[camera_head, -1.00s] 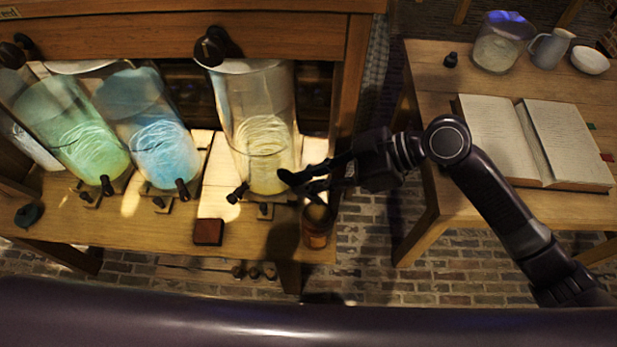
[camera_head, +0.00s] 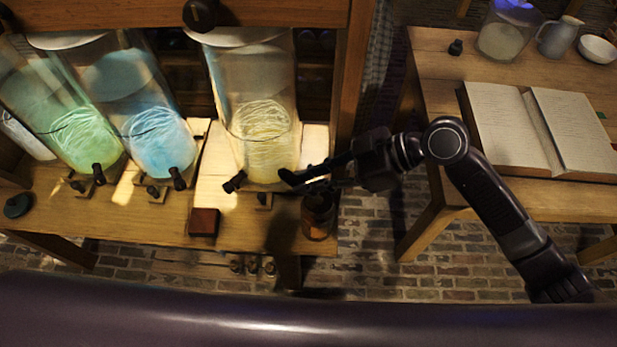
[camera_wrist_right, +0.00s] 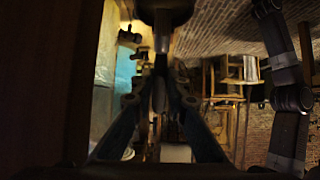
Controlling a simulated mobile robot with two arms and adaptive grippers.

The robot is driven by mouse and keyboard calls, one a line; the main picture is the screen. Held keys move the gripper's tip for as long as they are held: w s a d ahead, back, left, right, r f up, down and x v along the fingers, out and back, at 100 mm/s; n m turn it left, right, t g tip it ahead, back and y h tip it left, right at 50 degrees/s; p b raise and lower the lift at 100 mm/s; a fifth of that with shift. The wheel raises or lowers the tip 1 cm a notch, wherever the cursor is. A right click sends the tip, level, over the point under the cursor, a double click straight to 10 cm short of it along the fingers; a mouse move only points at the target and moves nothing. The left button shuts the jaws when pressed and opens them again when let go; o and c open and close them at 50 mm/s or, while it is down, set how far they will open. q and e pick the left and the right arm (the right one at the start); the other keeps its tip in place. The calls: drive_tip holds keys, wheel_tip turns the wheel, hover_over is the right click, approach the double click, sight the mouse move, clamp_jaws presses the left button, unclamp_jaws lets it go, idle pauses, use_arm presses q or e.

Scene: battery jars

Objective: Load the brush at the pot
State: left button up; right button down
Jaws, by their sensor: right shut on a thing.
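The pot (camera_head: 318,222), a small brown jar, stands at the right front corner of the wooden bench. My right gripper (camera_head: 300,182) is at the pot's mouth in the head view, overlapping its rim. It is shut on a thin dark thing, taken to be the brush, which is mostly hidden by the fingers and shadow. I cannot tell whether its tip is inside the pot. In the right wrist view the two fingers (camera_wrist_right: 160,75) converge, and the held thing is not clear. My left gripper is not in view.
A glass jar of yellow (camera_head: 262,140) with a dark tap stands just left of the gripper. Blue (camera_head: 160,145) and green (camera_head: 85,135) jars stand further left. A red-brown block (camera_head: 204,222) lies at the bench front. An open book (camera_head: 510,120) lies on the right table.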

sight(287, 172)
drive_tip(key=shift+f+b, duration=0.4)
drive_tip(key=shift+f, duration=0.2)
idle(1.4)
drive_tip(key=shift+r, duration=0.1)
drive_tip(key=shift+r+p, duration=2.9)
drive_tip(key=shift+r, duration=0.65)
drive_tip(key=shift+f, duration=0.1)
